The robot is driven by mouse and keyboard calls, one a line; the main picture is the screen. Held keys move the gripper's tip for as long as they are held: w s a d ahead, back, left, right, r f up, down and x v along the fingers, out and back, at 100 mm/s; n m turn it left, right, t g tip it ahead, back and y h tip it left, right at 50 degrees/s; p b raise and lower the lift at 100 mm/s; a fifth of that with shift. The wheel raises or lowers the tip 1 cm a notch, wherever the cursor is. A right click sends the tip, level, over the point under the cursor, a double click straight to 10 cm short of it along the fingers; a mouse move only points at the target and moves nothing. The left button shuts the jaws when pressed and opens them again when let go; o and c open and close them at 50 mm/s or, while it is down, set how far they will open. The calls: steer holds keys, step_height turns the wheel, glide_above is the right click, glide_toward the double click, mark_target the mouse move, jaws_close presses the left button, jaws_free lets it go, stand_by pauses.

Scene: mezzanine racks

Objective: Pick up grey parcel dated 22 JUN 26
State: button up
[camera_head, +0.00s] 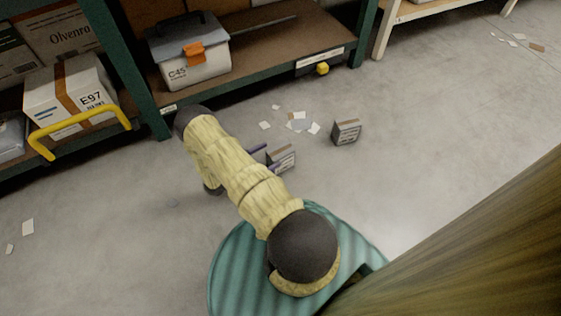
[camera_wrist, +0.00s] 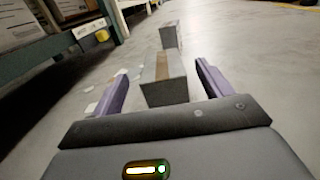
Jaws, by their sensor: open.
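Two small grey parcels stand on the floor. The nearer parcel (camera_head: 284,158) is partly behind my arm in the head view; in the wrist view this nearer parcel (camera_wrist: 164,80), with a brown tape strip, stands ahead between my fingers. The farther parcel (camera_head: 346,132) stands apart to its right; it also shows in the wrist view (camera_wrist: 169,35), behind the nearer one.
Paper scraps (camera_head: 299,122) lie on the floor near the parcels. A green rack (camera_head: 143,85) stands behind, holding a grey-lidded box (camera_head: 190,62) and a carton marked E97 (camera_head: 70,95) with a yellow handle in front (camera_head: 85,119). Open floor lies to the right.

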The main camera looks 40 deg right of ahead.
mark_target(280, 150)
steer(key=shift+d, duration=0.3)
steer(key=shift+s+d+f+b, duration=0.15)
steer(key=shift+d+f+b, duration=0.1)
steer(key=shift+d+b, duration=0.45)
steer(key=b, duration=0.1)
steer(key=d, duration=0.1)
steer(key=d+b, duration=0.1)
steer(key=shift+s+d+f+b, duration=0.2)
steer(key=shift+s+d+b, duration=0.05)
steer(key=shift+b, duration=0.05)
steer(key=shift+s+d+r, duration=0.1)
steer(key=shift+d+r, duration=0.15)
steer(key=shift+d, duration=0.35)
steer(key=c, duration=1.6)
